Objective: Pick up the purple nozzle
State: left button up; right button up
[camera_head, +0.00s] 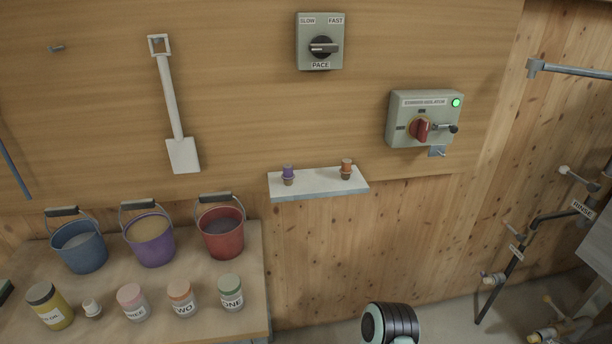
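The purple nozzle (288,172) stands upright on the left part of a small white wall shelf (318,184). It has a purple top and a brownish lower part. An orange nozzle (346,169) of similar shape stands on the same shelf, to its right. Neither gripper is in view. A rounded black and pale green part of my own arm (392,324) shows at the bottom edge, below and to the right of the shelf, well apart from the nozzle.
A wooden table at left holds blue, purple (150,240) and red buckets and several lidded jars (182,300). Above the shelf are a selector box (320,42) and an isolator box (424,119). Pipes (520,250) run at right. The wall below the shelf is clear.

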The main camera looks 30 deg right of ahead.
aim_at(288, 176)
jog(key=z, duration=2.4)
jog(key=u, duration=1.65)
jog(key=l+u, duration=0.1)
jog(key=u, duration=0.25)
jog(key=i+l+u, duration=0.1)
jog(key=u, duration=0.3)
jog(key=l+u, duration=0.15)
jog(key=u, duration=0.2)
jog(key=l+u, duration=0.35)
jog(key=l, duration=0.15)
jog(key=k+l+u, duration=0.15)
jog(key=l+u, duration=0.15)
jog(key=l, duration=0.2)
